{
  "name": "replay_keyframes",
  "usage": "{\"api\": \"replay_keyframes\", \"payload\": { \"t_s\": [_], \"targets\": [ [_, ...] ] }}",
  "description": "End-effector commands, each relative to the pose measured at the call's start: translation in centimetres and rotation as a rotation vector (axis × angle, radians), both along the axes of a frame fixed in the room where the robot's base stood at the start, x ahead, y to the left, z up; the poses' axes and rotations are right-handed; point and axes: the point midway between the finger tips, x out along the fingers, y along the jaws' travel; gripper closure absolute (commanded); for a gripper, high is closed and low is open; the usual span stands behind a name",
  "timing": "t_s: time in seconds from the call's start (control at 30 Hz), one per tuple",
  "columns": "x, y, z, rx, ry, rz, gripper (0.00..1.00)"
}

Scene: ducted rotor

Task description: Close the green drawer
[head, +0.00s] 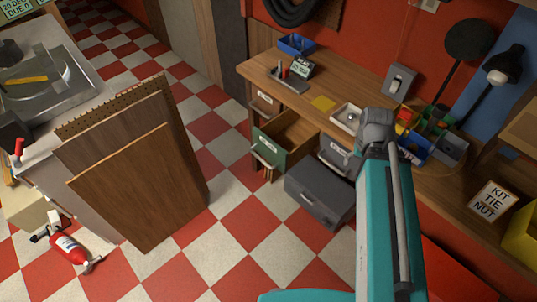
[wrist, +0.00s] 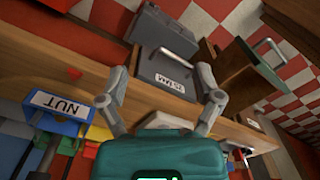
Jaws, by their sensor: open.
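The green drawer (head: 270,155) stands pulled out of the workbench in the head view, with its wooden inside open to view and a pale handle and label on its front. It also shows at the upper right of the wrist view (wrist: 262,82), its handle toward the top. My gripper (wrist: 163,78) is open with nothing between its fingers. In the wrist view it lies beside the green drawer, over the bench edge, with a grey drawer (wrist: 168,72) beyond the fingers.
A dark grey case (head: 318,194) stands on the floor close to the green drawer. A white tray (head: 346,117) and a blue bin (head: 297,44) are on the workbench (head: 335,82). Wooden panels (head: 140,180) lean at the left. Checkered floor is free between panels and bench.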

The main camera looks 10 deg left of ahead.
Motion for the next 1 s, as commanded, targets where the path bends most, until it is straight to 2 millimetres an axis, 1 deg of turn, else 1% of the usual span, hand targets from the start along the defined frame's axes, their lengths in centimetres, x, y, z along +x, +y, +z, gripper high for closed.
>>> {"api": "replay_keyframes", "payload": {
  "t_s": [0.03, 0.07, 0.1, 0.27, 0.4, 0.47, 0.57, 0.77, 0.97, 1.0],
  "targets": [
    [0.0, 0.0, 0.0, 0.000, 0.000, 0.000, 0.22],
    [0.0, 0.0, 0.0, 0.000, 0.000, 0.001, 0.28],
    [0.0, 0.0, -0.1, -0.001, 0.000, 0.004, 0.35],
    [0.5, 0.6, -0.7, -0.016, -0.003, 0.055, 0.65],
    [1.6, 1.8, -2.0, -0.054, -0.009, 0.174, 0.91],
    [2.2, 2.6, -2.8, -0.077, -0.011, 0.245, 1.00],
    [3.3, 4.2, -4.1, -0.123, -0.012, 0.390, 1.00],
    [5.6, 8.1, -6.7, -0.233, -0.009, 0.714, 1.00],
    [7.5, 12.4, -9.0, -0.346, 0.010, 1.036, 1.00],
    [7.8, 13.4, -9.5, -0.370, 0.015, 1.100, 1.00]
  ]
}}
